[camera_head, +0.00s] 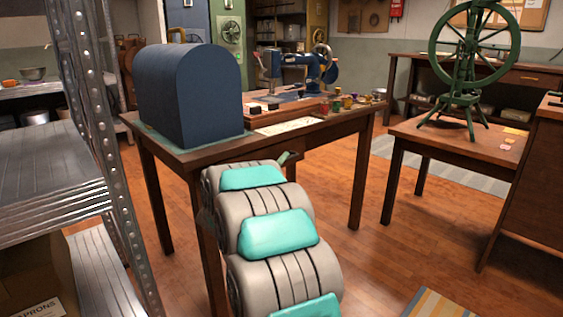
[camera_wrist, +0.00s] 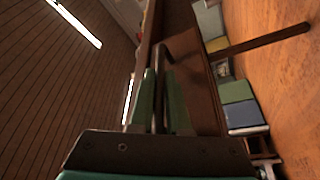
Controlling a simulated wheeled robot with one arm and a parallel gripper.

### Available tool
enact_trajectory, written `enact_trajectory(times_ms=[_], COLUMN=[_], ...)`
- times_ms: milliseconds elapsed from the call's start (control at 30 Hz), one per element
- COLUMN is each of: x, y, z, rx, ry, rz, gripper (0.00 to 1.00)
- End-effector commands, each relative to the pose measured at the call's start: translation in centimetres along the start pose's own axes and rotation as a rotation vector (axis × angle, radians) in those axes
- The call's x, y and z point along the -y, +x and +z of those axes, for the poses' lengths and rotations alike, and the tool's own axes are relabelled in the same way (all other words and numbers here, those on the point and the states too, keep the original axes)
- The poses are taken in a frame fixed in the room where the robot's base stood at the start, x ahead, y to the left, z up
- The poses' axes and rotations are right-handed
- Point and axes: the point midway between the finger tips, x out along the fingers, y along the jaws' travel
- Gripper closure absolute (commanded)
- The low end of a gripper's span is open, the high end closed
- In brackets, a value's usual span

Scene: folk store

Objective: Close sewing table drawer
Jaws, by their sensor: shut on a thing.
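The sewing table (camera_head: 350,122) is a dark brown wooden table in the middle of the head view, with a blue sewing machine (camera_head: 318,66) on it. My gripper (camera_head: 291,157) is at the table's near front edge. In the wrist view my gripper's green fingers (camera_wrist: 160,98) are closed around a dark curved bar handle (camera_wrist: 158,62). The brown wood beside it, which looks like the drawer front (camera_wrist: 195,95), is in the same view. My arm hides most of the drawer area in the head view, so I cannot tell how far out the drawer stands.
A blue domed cover (camera_head: 190,95) stands on the table's left end. A metal shelf rack (camera_head: 95,120) is close on the left. A table (camera_head: 460,148) with a green spinning wheel (camera_head: 468,60) stands to the right. Wooden floor (camera_head: 375,255) is clear in front.

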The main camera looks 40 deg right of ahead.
Motion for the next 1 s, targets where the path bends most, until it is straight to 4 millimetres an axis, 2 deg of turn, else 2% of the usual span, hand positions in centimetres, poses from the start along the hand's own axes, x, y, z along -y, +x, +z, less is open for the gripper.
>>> enact_trajectory(times_ms=[733,1000], x=[0.1,0.8], y=[0.0,0.6], z=[0.0,-1.4], rx=[0.001,0.001], ry=[-0.001,-0.004], rz=[-0.003,-0.006], gripper=[1.0,1.0])
